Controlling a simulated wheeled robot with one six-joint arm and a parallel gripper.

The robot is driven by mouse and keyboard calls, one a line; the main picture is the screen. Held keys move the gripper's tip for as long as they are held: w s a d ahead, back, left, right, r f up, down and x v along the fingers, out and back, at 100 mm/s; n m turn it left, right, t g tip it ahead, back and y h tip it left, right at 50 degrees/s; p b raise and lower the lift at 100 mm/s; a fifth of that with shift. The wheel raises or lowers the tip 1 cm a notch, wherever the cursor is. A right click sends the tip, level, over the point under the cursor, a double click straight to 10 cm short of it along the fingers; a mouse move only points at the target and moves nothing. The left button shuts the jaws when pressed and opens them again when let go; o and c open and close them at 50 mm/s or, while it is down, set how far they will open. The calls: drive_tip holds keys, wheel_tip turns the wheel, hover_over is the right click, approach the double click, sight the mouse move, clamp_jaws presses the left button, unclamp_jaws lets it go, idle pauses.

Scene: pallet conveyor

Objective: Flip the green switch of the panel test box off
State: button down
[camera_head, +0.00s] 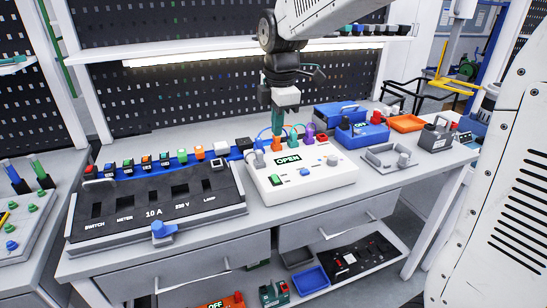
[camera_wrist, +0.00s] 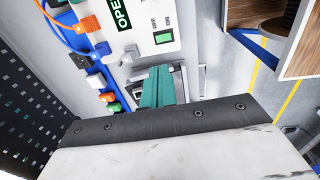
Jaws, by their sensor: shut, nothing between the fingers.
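The panel test box (camera_head: 325,182) is a white box on the bench with a display reading "OPEN" (camera_head: 288,160).
A grey post (camera_head: 259,158) stands at the box's left edge. Colored plugs and cables (camera_head: 308,132) rise along its back. A black panel (camera_head: 155,205) marked SWITCH, METER and LAMP lies left. Blue cases (camera_head: 362,135) stand behind right. The air above the box's front is clear.

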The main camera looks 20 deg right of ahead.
sight(274, 176)
drive_tip(key=f, duration=0.4)
drive_tip(key=w+f, duration=0.1)
drive_tip(key=f, duration=0.8)
drive_tip(key=shift+w+f, duration=0.35)
